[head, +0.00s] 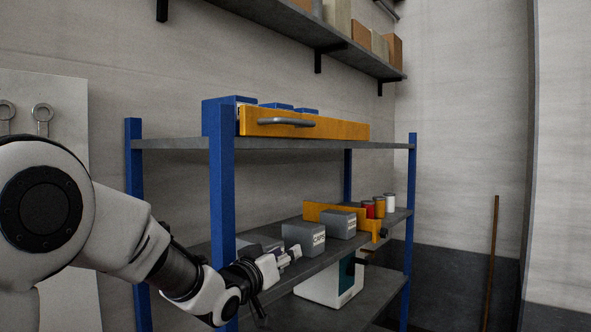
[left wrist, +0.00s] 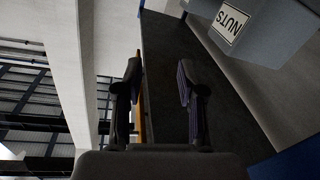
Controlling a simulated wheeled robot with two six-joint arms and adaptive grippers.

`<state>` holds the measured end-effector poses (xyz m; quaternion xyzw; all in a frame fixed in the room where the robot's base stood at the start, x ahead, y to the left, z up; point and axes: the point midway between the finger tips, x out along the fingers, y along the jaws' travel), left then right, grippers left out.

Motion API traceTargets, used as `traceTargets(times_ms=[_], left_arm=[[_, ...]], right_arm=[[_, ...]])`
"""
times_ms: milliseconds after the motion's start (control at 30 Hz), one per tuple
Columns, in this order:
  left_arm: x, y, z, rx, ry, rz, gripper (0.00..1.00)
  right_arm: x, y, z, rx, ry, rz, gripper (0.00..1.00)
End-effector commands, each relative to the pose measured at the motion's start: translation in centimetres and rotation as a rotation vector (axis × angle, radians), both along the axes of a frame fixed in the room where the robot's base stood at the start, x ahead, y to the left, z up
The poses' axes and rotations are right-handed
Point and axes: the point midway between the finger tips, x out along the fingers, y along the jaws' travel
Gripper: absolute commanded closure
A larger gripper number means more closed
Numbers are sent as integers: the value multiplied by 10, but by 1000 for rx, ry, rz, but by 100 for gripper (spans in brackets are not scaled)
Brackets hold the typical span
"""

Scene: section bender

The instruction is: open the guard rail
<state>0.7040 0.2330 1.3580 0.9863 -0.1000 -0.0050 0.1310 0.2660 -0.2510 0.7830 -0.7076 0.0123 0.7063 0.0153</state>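An orange rail (head: 340,129) with a grey bar handle (head: 287,122) runs along the front of the top shelf, before blue boxes. A second orange rail piece (head: 312,210) is on the middle shelf, around grey boxes, with a dark knob (head: 384,232) near its right end. I cannot tell which one is the guard rail. My left gripper (head: 290,256) is at the front edge of the middle shelf, left of that knob. In the left wrist view its fingers (left wrist: 158,85) are apart with nothing between them; an orange strip (left wrist: 140,112) shows beside one finger. My right gripper is out of view.
The blue-posted rack (head: 222,190) stands before me; its near post is close to my left wrist. A grey box labelled NUTS (left wrist: 232,22) is near the left gripper. Red, orange and white cans (head: 390,203) stand at the middle shelf's right. A white-and-green thing (head: 325,285) is below.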

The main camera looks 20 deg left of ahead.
Motion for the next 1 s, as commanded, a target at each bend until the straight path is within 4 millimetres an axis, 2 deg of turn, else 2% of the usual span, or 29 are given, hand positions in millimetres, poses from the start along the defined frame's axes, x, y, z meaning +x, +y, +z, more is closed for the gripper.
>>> traceTargets(times_ms=[33,100,200,233,300,367,567,600,700,833,1000], left_arm=[[-7,-1,75,-10,-103,-12,61],[-21,-2,149,-23,-219,-30,61],[-41,-3,216,-35,-325,-48,61],[-45,-3,228,-37,-345,-51,61],[-50,-3,242,-39,-372,-56,61],[-49,-4,244,-40,-378,-58,61],[-26,-11,249,-37,-377,-57,61],[-17,-13,264,-37,-374,-57,61],[1,-18,271,-40,-373,-56,61],[15,-22,275,-40,-374,-57,61],[18,-23,273,-40,-373,-56,61]], right_arm=[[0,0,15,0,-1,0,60],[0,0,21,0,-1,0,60],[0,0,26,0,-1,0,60],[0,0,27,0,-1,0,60],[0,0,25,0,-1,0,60],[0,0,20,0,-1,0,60],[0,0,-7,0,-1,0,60],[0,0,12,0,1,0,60],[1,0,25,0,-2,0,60],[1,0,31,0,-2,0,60],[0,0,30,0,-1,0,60]])
